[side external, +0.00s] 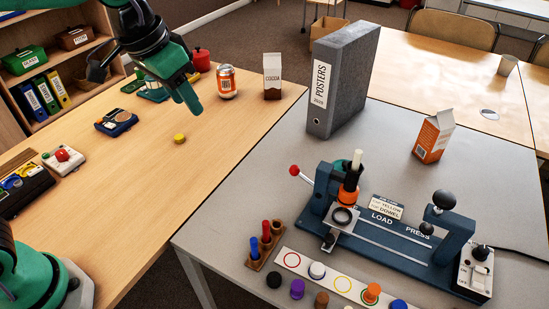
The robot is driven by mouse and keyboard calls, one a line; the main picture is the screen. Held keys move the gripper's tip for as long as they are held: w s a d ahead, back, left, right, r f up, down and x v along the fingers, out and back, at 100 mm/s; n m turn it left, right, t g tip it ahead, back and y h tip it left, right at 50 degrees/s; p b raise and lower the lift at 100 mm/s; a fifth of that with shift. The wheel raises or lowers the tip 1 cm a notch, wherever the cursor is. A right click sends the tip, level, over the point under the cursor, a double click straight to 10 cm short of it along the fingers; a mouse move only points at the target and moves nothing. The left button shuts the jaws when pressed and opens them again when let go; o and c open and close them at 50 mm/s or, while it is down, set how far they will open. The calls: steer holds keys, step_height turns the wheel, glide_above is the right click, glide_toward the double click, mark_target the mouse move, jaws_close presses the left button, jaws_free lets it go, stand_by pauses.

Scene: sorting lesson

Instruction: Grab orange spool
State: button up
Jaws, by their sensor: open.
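A small orange spool-like piece (371,293) stands on the white strip of coloured rings (342,284) at the front of the grey table, with some green showing on it. Another orange part (348,196) sits in the blue press fixture (385,232), below a black part and a pale dowel (357,159). I cannot tell which of the two is the named spool. My green gripper (188,88) is open and empty at the upper left, above the wooden table and far from both orange pieces.
A yellow piece (179,138) lies below my gripper. A soda can (226,81), a cocoa carton (272,76) and a tall grey binder (342,85) stand behind. A peg rack (265,246) and several coloured pieces are near the grey table's front edge.

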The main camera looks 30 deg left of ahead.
steer(key=w+d+f+m+g, duration=0.15)
steer(key=w+d, duration=0.35)
steer(key=d, duration=0.6)
steer(key=m+g+y, duration=0.1)
steer(key=m+g, duration=0.1)
steer(key=m, duration=0.2)
glide_above(374, 289)
step_height(374, 289, down, 19)
steer(key=shift+w+a+r, duration=0.15)
steer(key=shift+r, duration=0.05)
steer(key=shift+d+f, duration=0.2)
steer(key=shift+f, duration=3.85)
steer(key=c, duration=0.9)
